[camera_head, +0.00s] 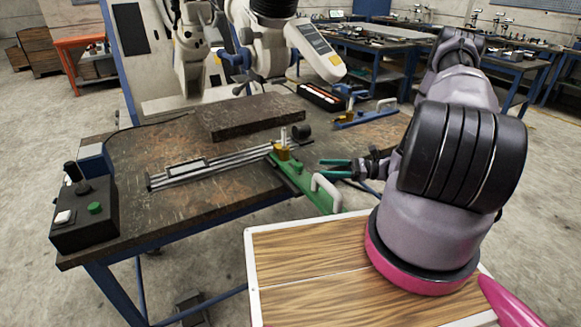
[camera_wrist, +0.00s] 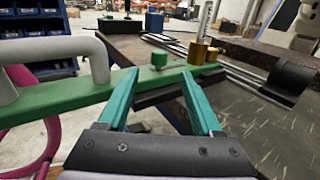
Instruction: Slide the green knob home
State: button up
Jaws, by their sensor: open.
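The green knob (camera_wrist: 159,59) is a short upright cylinder at the green bar (camera_wrist: 70,106) in the wrist view. In the wrist view my gripper (camera_wrist: 159,73) has one finger on each side of the knob's line, with nothing clearly held. I cannot tell whether either finger touches the knob.
A brass block (camera_head: 282,152) with a post stands at the bar's far end, by metal rails (camera_head: 215,168). A dark cylinder (camera_head: 301,132) lies nearby. A control box (camera_head: 85,213) with a green button sits at the workbench's left. A wooden-topped surface (camera_head: 300,262) is in front.

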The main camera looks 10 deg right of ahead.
aim_at(299, 164)
jog(key=x, duration=0.9)
jog(key=shift+a, duration=0.45)
grip_shut()
jog(key=shift+w, duration=0.1)
dwell(0.7)
